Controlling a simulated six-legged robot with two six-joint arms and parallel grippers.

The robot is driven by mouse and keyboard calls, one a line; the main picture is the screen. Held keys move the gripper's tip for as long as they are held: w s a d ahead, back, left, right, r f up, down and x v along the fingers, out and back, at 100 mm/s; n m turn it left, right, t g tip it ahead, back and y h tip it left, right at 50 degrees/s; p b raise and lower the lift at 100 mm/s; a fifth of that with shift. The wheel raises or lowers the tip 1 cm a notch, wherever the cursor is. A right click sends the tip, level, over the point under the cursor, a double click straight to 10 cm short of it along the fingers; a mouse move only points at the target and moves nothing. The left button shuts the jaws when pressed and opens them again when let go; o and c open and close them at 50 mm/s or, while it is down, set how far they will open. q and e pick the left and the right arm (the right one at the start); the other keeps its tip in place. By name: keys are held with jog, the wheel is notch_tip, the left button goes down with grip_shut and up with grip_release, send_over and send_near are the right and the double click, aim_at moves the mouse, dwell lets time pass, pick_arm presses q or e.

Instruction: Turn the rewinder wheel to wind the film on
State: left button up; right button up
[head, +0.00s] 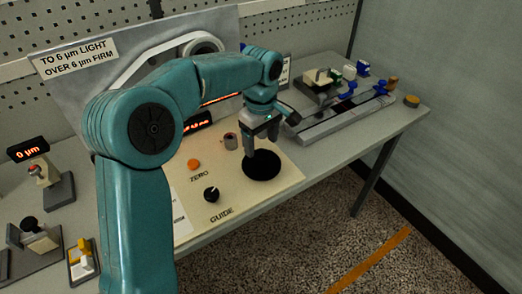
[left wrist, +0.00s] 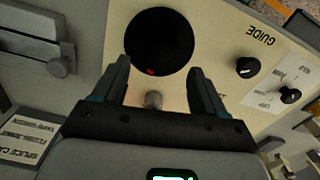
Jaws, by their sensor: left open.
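A round black disc (head: 262,166), which looks like the rewinder wheel, lies on the cream panel at the front of the bench. In the left wrist view the black disc (left wrist: 165,35) shows a small red mark near its edge. My left gripper (head: 261,145) points down beside and over the disc, open and empty. In the left wrist view its two fingers (left wrist: 160,75) stand apart, with the disc beyond their tips. A small grey post (left wrist: 153,98) shows between the fingers. Whether a fingertip touches the disc I cannot tell. I cannot make out the film clearly. My right gripper is out of view.
The cream panel (head: 236,196) carries an orange ZERO button (head: 193,164), a black GUIDE knob (head: 211,194) and a small round post (head: 230,141). A long rail fixture (head: 340,114) stands on the right. A lit display (head: 32,149) stands at left. The bench's front edge is close.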

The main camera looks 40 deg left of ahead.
aim_at(261, 153)
pick_arm(q)
notch_tip(261, 153, down, 4)
jog(key=shift+w+a+r, duration=0.1)
jog(key=shift+w, duration=0.05)
jog(key=c, duration=1.1)
jog(key=shift+o, duration=0.2)
jog(key=shift+m, duration=0.3)
